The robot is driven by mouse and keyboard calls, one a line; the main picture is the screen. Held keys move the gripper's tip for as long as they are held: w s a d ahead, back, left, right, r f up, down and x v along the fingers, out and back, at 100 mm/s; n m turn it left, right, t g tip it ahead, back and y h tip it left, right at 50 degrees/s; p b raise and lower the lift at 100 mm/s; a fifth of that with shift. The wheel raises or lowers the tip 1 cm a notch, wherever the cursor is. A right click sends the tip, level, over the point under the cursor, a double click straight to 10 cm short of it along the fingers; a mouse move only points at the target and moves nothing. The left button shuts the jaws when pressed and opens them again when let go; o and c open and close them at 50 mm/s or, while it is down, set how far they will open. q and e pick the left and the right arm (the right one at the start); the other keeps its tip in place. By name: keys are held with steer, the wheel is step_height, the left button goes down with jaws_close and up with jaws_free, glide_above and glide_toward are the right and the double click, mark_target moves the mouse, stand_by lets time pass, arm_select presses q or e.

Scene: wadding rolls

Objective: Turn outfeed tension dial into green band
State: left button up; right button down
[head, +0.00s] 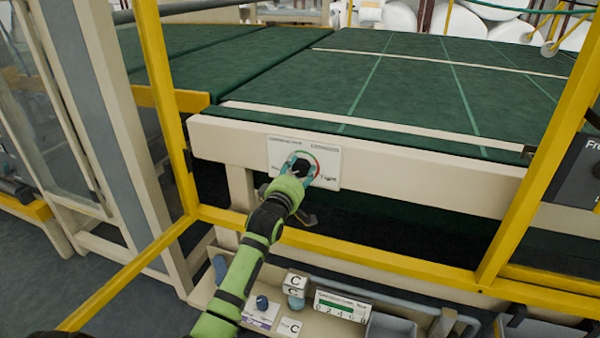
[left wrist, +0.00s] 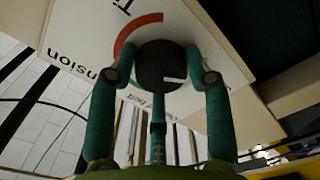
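The outfeed tension dial (head: 301,168) is a dark round knob on a white panel (head: 327,165) on the cream front beam. The head view shows a red and green arc around it and the word "Tight" at its right. In the left wrist view the black knob (left wrist: 160,66) bears a short white mark, and a red arc (left wrist: 125,38) curves beside it. My left gripper (head: 299,172) is at the panel, its teal fingers on both sides of the knob and seemingly against it. The fingers hide parts of the scale. My right gripper is not in view.
Yellow guard posts (head: 168,100) and a yellow rail (head: 350,266) frame the dial. A cream shelf (head: 210,290) below holds small blocks marked C, a blue knob and a numbered card (head: 342,307). The green conveyor bed (head: 400,85) lies behind.

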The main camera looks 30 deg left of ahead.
arm_select(q)
steer(key=shift+d+f, duration=0.2)
steer(key=shift+d, duration=0.1)
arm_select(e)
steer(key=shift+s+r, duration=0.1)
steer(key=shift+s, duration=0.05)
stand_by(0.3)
arm_select(q)
steer(key=shift+m, duration=0.3)
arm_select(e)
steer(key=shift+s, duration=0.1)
